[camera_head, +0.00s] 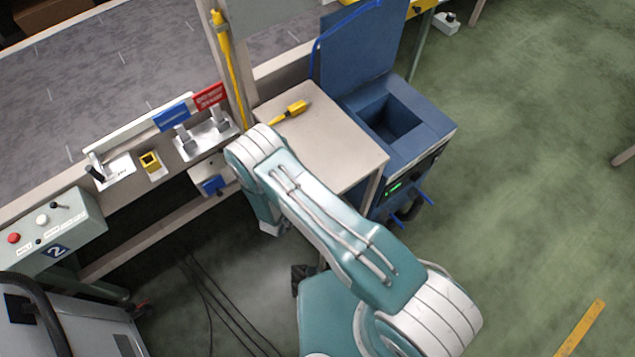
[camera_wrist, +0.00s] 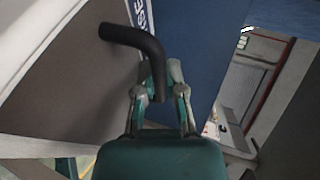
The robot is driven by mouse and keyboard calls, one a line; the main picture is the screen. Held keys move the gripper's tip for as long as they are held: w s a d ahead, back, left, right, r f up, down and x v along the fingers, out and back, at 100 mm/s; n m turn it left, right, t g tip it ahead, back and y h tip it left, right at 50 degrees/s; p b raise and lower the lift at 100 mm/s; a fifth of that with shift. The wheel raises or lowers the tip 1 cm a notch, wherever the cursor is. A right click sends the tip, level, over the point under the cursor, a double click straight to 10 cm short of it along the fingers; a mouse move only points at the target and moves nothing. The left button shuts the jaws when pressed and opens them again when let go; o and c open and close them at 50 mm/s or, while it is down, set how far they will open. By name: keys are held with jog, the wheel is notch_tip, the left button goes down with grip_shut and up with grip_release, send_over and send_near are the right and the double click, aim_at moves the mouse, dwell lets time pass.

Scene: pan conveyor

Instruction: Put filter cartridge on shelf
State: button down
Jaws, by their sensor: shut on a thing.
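My gripper (camera_wrist: 165,92) shows in the wrist view, its two fingers shut on the lower end of a black bent bar (camera_wrist: 128,36). The bar rises from the fingers and curves to the left in front of a grey-brown panel; I cannot tell what, if anything, it is fixed to. In the head view my arm reaches over the small table's near left corner and bends down, and my gripper is hidden there. I cannot make out a filter cartridge in either view. No shelf is clearly identifiable.
A small beige table (camera_head: 340,150) carries a yellow-handled tool (camera_head: 290,112). A blue machine (camera_head: 428,128) with an open bin stands to its right. A conveyor (camera_head: 110,65) runs along the back left. Cables lie on the floor; the green floor (camera_head: 530,180) at right is mostly clear.

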jog(key=d, duration=0.1)
jog(key=w+d, duration=0.2)
jog(key=shift+w+d, duration=0.25)
jog(key=shift+d, duration=0.1)
jog(key=shift+f, duration=3.15)
jog(key=shift+w+d+f, duration=0.15)
jog(key=shift+f, duration=0.2)
jog(key=c, duration=0.7)
grip_release()
jog(key=v, duration=1.2)
